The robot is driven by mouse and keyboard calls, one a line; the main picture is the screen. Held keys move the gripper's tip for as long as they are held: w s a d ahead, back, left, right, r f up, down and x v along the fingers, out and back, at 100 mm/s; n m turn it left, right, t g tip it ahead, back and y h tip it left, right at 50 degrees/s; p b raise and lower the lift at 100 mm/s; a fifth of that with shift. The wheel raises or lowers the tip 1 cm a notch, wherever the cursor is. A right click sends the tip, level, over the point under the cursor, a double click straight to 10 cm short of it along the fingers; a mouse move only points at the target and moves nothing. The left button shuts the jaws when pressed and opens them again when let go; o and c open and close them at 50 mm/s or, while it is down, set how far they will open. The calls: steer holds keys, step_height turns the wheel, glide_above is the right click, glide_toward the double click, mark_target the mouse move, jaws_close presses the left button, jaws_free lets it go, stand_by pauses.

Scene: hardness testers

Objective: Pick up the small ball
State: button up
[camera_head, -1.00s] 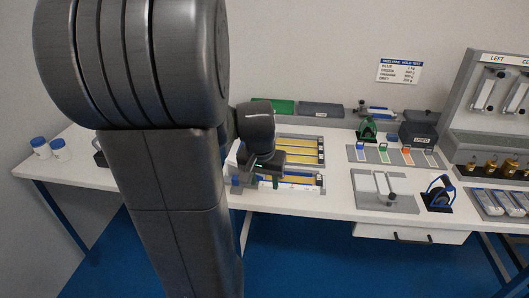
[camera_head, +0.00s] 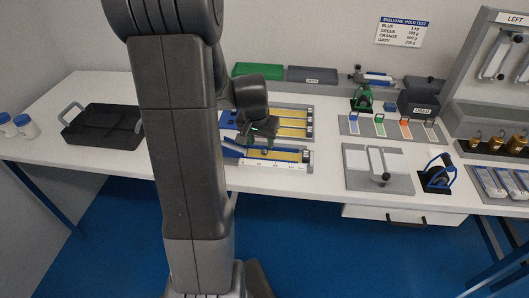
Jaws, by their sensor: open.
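I cannot make out the small ball; it is too small to tell or hidden. My gripper (camera_head: 256,146) is small and dark in the head view, pointing down over the blue and yellow grooved boards, and it is open. The rear board (camera_head: 296,114) has yellow strips and dark end blocks. The front board (camera_head: 286,164) has a yellow strip and a white scale edge. My gripper covers the left part of both boards, and I see nothing held in it.
A black tray (camera_head: 104,146) and white jars with blue lids (camera_head: 25,126) stand left. A green bin (camera_head: 258,69) and grey bin (camera_head: 311,75) stand behind. A grey plate with a handle (camera_head: 358,178) and a blue-handled tool (camera_head: 436,178) lie right. White tabletop is clear between.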

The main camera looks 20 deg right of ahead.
mark_target(264, 150)
steer(key=shift+d+x, duration=0.15)
steer(key=shift+x, duration=1.3)
steer(key=shift+d+x, duration=0.15)
steer(key=shift+x, duration=1.25)
steer(key=shift+r, duration=0.1)
steer(key=shift+c, duration=0.3)
jaws_close()
